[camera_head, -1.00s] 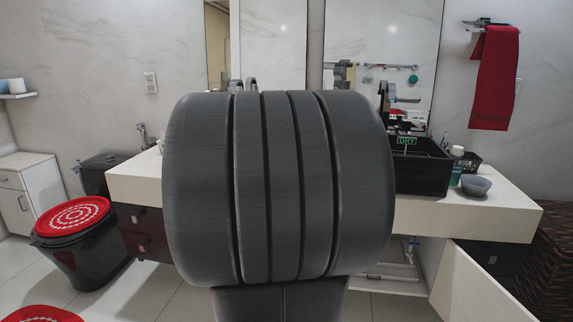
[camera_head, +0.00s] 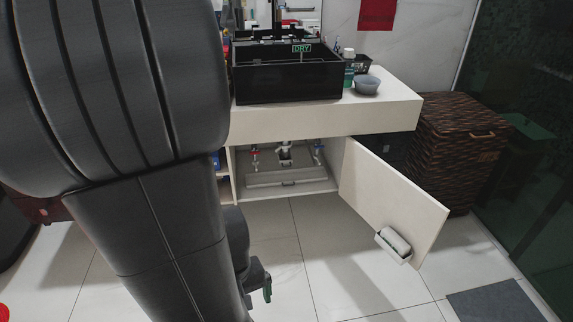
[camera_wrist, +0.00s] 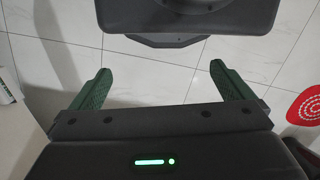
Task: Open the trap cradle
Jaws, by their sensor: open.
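The open sink cabinet (camera_head: 235,178) shows below the counter. Inside it, at the back middle, is a small pale fitting with a dark handle (camera_head: 285,156), below the drain pipe (camera_head: 284,146). It looks like the trap cradle, but it is too small to tell whether it is open or shut. My gripper is open and empty in the wrist view (camera_wrist: 162,85), its green fingers apart above the floor tiles. In the head view, one green finger (camera_head: 267,291) shows low, in front of the cabinet and well apart from it. My arm hides the left side.
A red valve (camera_head: 255,154) and a blue valve (camera_head: 319,150) flank the pipe. A pale panel with a handle (camera_head: 288,183) lies at the cabinet's bottom front. The cabinet door (camera_head: 393,196) stands open to the right, with a holder (camera_head: 394,245). Floor tiles in front are clear.

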